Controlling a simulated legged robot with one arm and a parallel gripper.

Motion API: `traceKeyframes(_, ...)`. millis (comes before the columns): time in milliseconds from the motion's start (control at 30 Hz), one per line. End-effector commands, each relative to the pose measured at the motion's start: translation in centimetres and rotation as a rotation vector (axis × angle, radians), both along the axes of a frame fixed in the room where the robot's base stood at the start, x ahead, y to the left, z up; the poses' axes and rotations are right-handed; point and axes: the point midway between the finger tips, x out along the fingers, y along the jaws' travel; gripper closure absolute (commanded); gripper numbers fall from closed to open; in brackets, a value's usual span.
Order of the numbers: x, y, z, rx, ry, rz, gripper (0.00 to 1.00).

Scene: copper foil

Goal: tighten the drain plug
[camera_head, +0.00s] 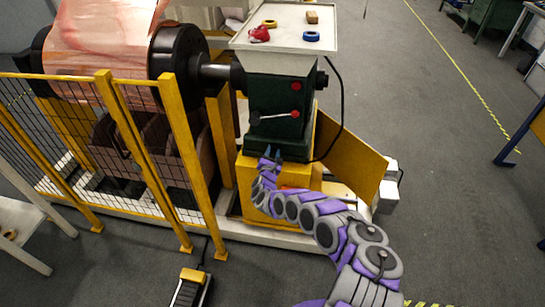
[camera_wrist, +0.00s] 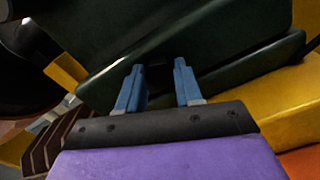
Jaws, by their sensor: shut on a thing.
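My gripper (camera_head: 271,154) reaches the lower edge of the dark green machine housing (camera_head: 280,95), just above its yellow base. In the wrist view the two blue fingers of my gripper (camera_wrist: 157,68) stand apart with their tips against the dark green housing. A small dark piece, the drain plug (camera_wrist: 156,75), shows between the fingertips, and they are shut on it. It is very dark, so its shape and how far it sits in the housing cannot be told. In the head view the plug is hidden at the fingertips.
A yellow mesh guard fence (camera_head: 150,150) stands left of the housing, before a copper foil roll (camera_head: 105,40). A yellow panel (camera_head: 350,158) juts out at the right. A tray (camera_head: 285,40) on top holds small items. A foot pedal (camera_head: 190,288) lies in front.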

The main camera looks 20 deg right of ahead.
Motion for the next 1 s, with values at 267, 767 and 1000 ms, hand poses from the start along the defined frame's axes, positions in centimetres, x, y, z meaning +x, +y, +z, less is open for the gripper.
traceKeyframes(267,-0.15,-0.20,-0.43,0.105,-0.064,-0.003,0.95)
traceKeyframes(767,-0.14,-0.14,-0.15,0.140,-0.090,-0.002,0.95)
traceKeyframes(1000,-0.14,-0.14,-0.07,0.138,-0.091,-0.002,0.55)
